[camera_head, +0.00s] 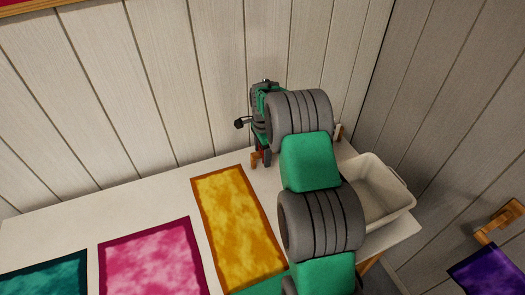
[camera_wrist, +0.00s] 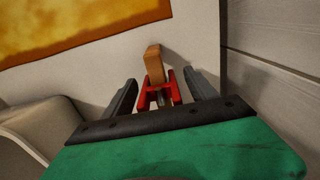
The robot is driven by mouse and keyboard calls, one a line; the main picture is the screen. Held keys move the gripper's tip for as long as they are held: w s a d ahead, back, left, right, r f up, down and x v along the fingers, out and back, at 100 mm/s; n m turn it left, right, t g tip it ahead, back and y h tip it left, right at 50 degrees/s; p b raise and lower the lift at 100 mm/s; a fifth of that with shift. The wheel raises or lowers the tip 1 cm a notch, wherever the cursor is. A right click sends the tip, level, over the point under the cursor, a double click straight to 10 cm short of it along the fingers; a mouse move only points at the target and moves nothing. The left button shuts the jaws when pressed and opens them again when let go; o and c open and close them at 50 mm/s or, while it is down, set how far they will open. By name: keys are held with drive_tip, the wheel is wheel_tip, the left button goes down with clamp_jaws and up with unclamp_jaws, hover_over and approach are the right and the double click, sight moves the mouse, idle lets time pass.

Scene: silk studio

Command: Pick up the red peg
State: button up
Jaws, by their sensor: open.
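In the wrist view, the red peg (camera_wrist: 158,92) shows as a small red H-shaped piece with a grey metal part in its middle. A tan wooden bar (camera_wrist: 153,64) runs through or behind it; I cannot tell which. My gripper (camera_wrist: 160,78) is open, with one dark finger on each side of the red peg and a visible gap on both sides. In the head view, my gripper (camera_head: 262,156) is low over the far part of the table by the wall. A bit of wood (camera_head: 254,159) shows beside it there, and my arm hides much of that spot.
The white table (camera_head: 150,190) holds a yellow cloth (camera_head: 238,225), a pink cloth (camera_head: 152,262) and a teal cloth (camera_head: 45,275). A cream bin (camera_head: 385,215) stands at the right end, beside my arm. Plank walls (camera_head: 180,80) close off the back and right.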

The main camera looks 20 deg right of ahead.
drive_tip(key=c, duration=1.4)
wheel_tip(320, 180, up, 10)
drive_tip(key=shift+r+b, duration=0.1)
drive_tip(key=shift+b, duration=0.65)
